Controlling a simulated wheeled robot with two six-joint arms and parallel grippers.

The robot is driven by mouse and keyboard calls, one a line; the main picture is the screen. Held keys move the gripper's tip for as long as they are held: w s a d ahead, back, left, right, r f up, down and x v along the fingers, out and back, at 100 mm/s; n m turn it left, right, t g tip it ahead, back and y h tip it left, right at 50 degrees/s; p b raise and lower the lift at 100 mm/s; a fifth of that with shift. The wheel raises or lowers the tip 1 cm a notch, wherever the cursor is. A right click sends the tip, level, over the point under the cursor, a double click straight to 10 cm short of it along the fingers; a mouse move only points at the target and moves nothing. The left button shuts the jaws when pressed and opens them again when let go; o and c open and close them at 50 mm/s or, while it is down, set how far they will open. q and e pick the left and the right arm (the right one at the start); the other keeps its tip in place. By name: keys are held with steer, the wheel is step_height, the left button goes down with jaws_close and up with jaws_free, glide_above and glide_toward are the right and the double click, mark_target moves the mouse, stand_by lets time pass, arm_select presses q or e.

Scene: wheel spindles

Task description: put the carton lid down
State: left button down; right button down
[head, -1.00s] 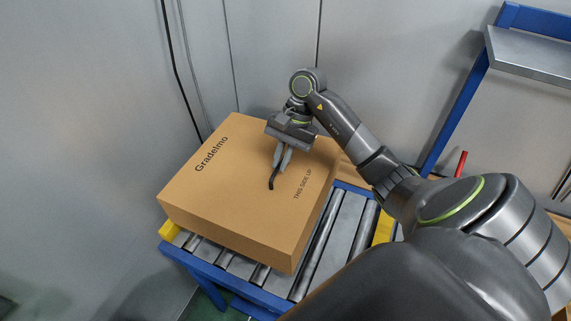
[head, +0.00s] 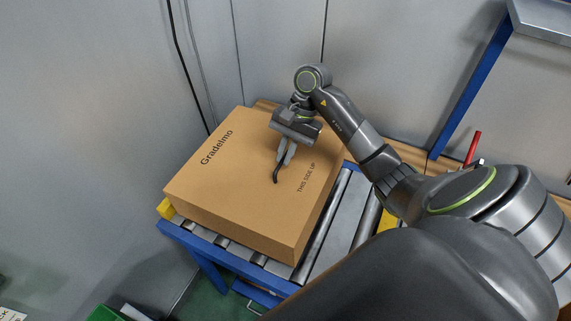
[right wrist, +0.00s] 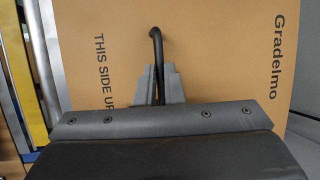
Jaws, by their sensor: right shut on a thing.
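The carton lid (head: 235,180) is a large brown cardboard cover printed "Gradelmo" and "THIS SIDE UP", lying level over the roller conveyor. My right gripper (head: 285,158) is above its top, right of the middle, and is shut on a thin black handle (head: 276,174). In the right wrist view the fingers (right wrist: 158,85) close around the black handle (right wrist: 155,45), with the lid's printed top (right wrist: 215,50) behind. I cannot tell whether the lid's lower edge touches what is under it. My left gripper is not in view.
The roller conveyor (head: 338,215) has a blue frame and yellow corner pieces (head: 166,208). Bare rollers show right of the lid. Grey walls stand close behind and left, with hanging cables (head: 185,80). A wooden bench with a red-handled item (head: 473,147) is at right.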

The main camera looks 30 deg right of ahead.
mark_target(283, 169)
steer(key=shift+f+b, duration=0.4)
steer(key=shift+f, duration=0.15)
steer(key=shift+f+p, duration=0.35)
steer(key=shift+f, duration=0.75)
steer(key=c, duration=1.5)
jaws_free()
steer(key=shift+c, duration=0.2)
